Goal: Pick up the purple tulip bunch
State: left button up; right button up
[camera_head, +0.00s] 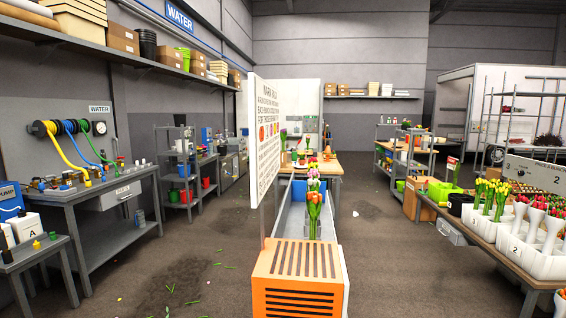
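Several tulip bunches stand in a row in the long grey trough (291,222) at the middle of the view. The nearest is an orange-red bunch (315,203) with green stems. Just behind it, partly hidden, is a pinkish bunch (313,183) with paler heads above it; at this size I cannot tell whether any of these is the purple bunch. Neither my left nor my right gripper is in view.
An orange slatted box (299,275) stands at the trough's near end. A white sign board (266,135) rises along its left side. A right-hand table holds white crates (544,262) of tulips. Workbenches (95,215) line the left.

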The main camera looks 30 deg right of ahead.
aim_at(283, 133)
jog(key=u, duration=0.3)
jog(key=i, duration=0.6)
jog(key=i+z, duration=0.15)
jog(key=i, duration=0.45)
jog(key=i+j, duration=0.15)
jog(key=i, duration=0.45)
jog(key=i+j+z, duration=0.15)
jog(key=i, duration=0.45)
jog(key=i+l+z, duration=0.45)
jog(key=i, duration=0.5)
jog(key=i+l+z, duration=0.1)
jog(key=i+z, duration=0.35)
jog(key=i, duration=0.55)
jog(key=i+j+z, duration=0.2)
jog(key=i+z, duration=0.25)
jog(key=i, duration=0.5)
